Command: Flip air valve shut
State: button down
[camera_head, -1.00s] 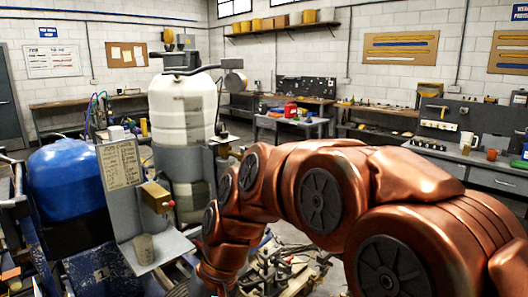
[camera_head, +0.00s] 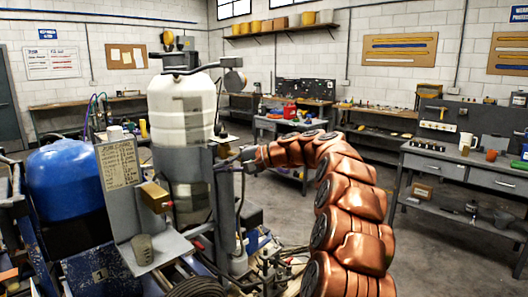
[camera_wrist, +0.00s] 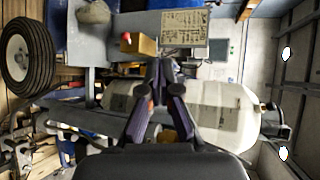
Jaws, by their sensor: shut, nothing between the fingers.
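A brass-coloured block (camera_head: 155,197) sits on the grey upright panel of the striper, above a small shelf. In the wrist view the block (camera_wrist: 143,45) has a red knob (camera_wrist: 126,40) at one end. It may be the air valve; I cannot tell which way any lever is set. My gripper (camera_head: 232,160) is right of the block, beside the white tank, and small in the head view. In the wrist view my gripper (camera_wrist: 160,68) has its fingers together and empty, their tips overlapping the view of the machine near the block; contact cannot be made out.
The white tank (camera_head: 182,108) stands behind the panel, and a blue tank (camera_head: 65,180) is at the left. A paper label (camera_head: 119,164) is on the panel. Hoses and fittings crowd the frame below my gripper. Open floor lies to the right, before the workbench (camera_head: 460,170).

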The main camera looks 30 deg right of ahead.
jog(key=d+m+t+h, duration=0.3)
jog(key=d+t, duration=0.3)
jog(key=d, duration=2.2)
jog(key=shift+t, duration=0.3)
jog(key=shift+a+r, duration=0.1)
jog(key=w+a+p, duration=0.2)
jog(key=w+a, duration=0.5)
jog(key=a, duration=0.1)
jog(key=shift+w+a, duration=0.2)
jog(key=shift+w, duration=0.2)
jog(key=shift+a+m+b, duration=0.15)
jog(key=shift+m+b, duration=0.15)
jog(key=shift+b, duration=0.1)
